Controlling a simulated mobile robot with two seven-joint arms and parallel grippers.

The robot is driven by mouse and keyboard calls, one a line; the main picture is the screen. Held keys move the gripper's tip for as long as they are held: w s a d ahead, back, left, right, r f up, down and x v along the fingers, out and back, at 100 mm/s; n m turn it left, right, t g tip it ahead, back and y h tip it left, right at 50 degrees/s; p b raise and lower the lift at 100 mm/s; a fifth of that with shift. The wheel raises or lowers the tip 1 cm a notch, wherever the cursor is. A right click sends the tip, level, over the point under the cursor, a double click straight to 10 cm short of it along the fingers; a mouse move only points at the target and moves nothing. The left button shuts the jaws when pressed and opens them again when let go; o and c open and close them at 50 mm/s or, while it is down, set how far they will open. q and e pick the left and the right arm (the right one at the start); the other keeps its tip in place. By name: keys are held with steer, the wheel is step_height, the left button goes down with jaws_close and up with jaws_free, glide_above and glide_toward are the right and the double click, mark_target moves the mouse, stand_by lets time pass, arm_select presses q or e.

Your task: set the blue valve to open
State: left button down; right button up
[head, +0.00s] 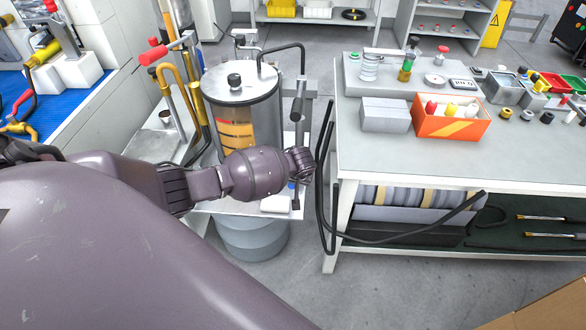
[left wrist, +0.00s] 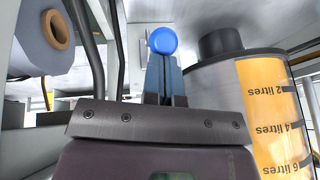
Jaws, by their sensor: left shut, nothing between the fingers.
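The blue valve shows in the left wrist view as a round blue knob (left wrist: 163,40), at the tips of my shut left gripper (left wrist: 164,62). I cannot tell whether the fingertips touch it. In the head view only a small blue spot (head: 291,185) shows below my left wrist, and the rest of the valve is hidden. The clear tank (head: 240,85) with an orange litre scale stands behind my left arm; its scale (left wrist: 265,110) shows upside down at the right in the left wrist view. My right gripper is in neither view.
A white bench (head: 450,150) stands to the right, with an orange box (head: 452,128) and a grey block (head: 385,115) on it. Black hoses (head: 325,205) hang between tank and bench. A red-handled valve (head: 153,54) is at the upper left. Grey floor is free in front.

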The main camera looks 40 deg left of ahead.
arm_select(q)
steer(key=shift+s+d+r, duration=0.1)
steer(key=shift+s+d, duration=0.05)
steer(key=shift+s+d+f+t+y+p, duration=0.15)
steer(key=shift+s+f+t+y+p, duration=0.05)
steer(key=shift+s+f+t+p, duration=0.2)
steer(key=shift+s+d+f+t+y+p, duration=0.15)
steer(key=shift+f+t+y+p, duration=0.1)
steer(key=shift+f, duration=0.2)
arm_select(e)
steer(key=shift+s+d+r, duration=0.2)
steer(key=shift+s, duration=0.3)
